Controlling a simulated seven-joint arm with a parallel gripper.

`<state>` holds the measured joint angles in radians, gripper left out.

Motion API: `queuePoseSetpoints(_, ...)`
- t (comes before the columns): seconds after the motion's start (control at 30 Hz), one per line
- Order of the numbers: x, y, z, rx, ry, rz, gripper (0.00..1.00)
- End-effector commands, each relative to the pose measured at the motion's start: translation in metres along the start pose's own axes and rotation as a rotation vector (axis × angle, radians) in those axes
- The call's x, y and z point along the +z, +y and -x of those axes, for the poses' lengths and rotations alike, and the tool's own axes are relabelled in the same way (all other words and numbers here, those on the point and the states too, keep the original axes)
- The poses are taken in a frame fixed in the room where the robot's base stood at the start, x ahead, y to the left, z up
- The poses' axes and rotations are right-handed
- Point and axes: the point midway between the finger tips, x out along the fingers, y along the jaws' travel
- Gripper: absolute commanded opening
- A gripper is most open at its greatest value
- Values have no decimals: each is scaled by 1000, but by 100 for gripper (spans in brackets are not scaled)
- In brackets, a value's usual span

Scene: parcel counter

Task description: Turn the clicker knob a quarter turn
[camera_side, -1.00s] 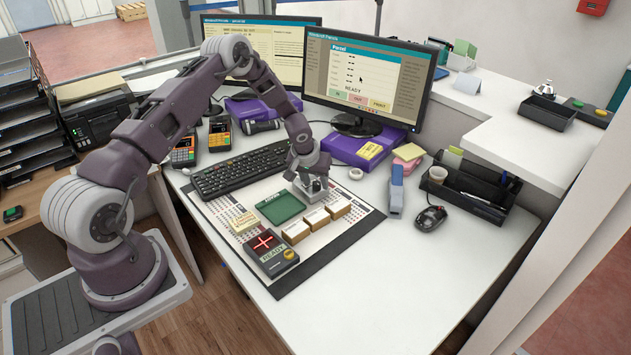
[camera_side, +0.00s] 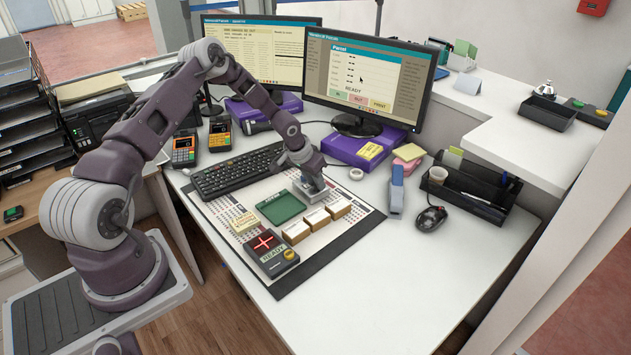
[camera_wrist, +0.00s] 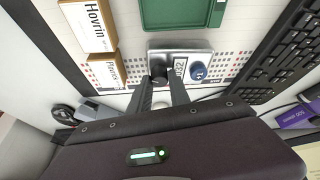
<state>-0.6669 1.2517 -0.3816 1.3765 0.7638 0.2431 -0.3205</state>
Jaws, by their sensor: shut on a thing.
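The clicker is a small grey metal box (camera_wrist: 205,52) with a blue button (camera_wrist: 198,71), a printed label and a dark round knob (camera_wrist: 158,73). In the side view the grey clicker (camera_side: 306,193) sits on the mat behind the small boxes, partly hidden by my gripper (camera_side: 313,184). In the wrist view my gripper (camera_wrist: 163,82) has its two dark fingertips at the knob, one on each side, closed on it. The knob's pointer or marking is too small to read.
A green tray (camera_side: 281,207) and several small boxes (camera_side: 318,219) lie close to the clicker. The keyboard (camera_side: 238,170) is behind and left. A dark device with a red cross (camera_side: 270,254) stands at the mat's front.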

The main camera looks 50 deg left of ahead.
Motion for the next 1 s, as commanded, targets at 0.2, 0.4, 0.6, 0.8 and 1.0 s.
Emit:
queuePoseSetpoints(0.2, 0, -3, 0, 79, -9, -178, 0)
queuePoseSetpoints(0.4, -1, -4, -1, 151, -18, -354, 0)
queuePoseSetpoints(0.6, -2, -5, -1, 223, -28, -530, 0)
queuePoseSetpoints(0.8, -3, -6, -2, 293, -37, -705, 0)
queuePoseSetpoints(1.0, -4, -7, -2, 357, -45, -864, 0)
